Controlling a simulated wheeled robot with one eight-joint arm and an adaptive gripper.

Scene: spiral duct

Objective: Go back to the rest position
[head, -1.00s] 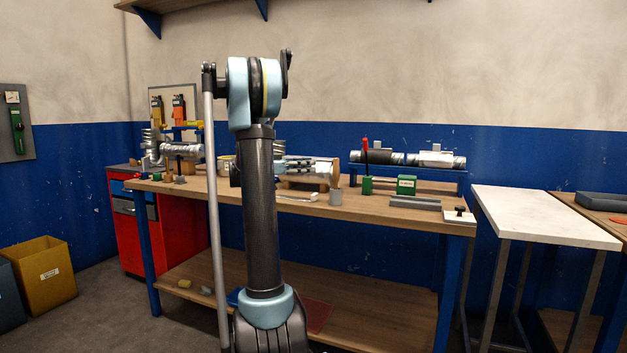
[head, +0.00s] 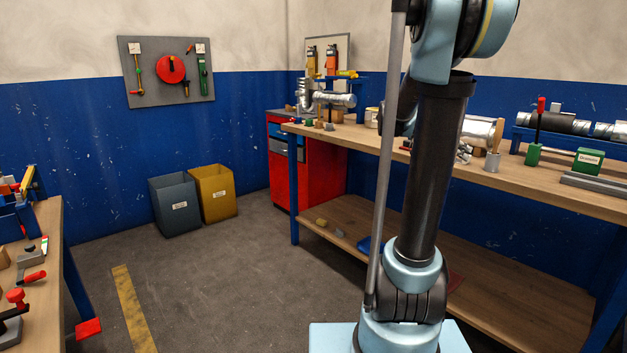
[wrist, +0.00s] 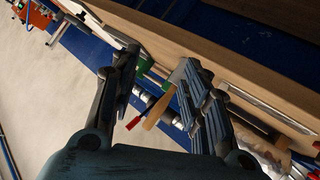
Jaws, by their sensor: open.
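My gripper (wrist: 158,65) shows in the wrist view with its two dark ridged fingers spread apart. Nothing is held between them. Behind the gap lie a tan wooden piece, a red-tipped item and some metal parts on the bench, seen at a tilt. In the head view my arm stands upright on the right side, and it largely hides my gripper. The wooden workbench (head: 390,146) runs behind the arm. On it are silver spiral duct parts (head: 478,132) and a green block (head: 588,160).
A grey bin (head: 174,205) and a yellow bin (head: 213,193) stand by the blue wall. A red cabinet (head: 283,165) adjoins the bench. Another workbench (head: 58,240) with tools is at the left. The floor between is clear. A tool board (head: 150,95) hangs above.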

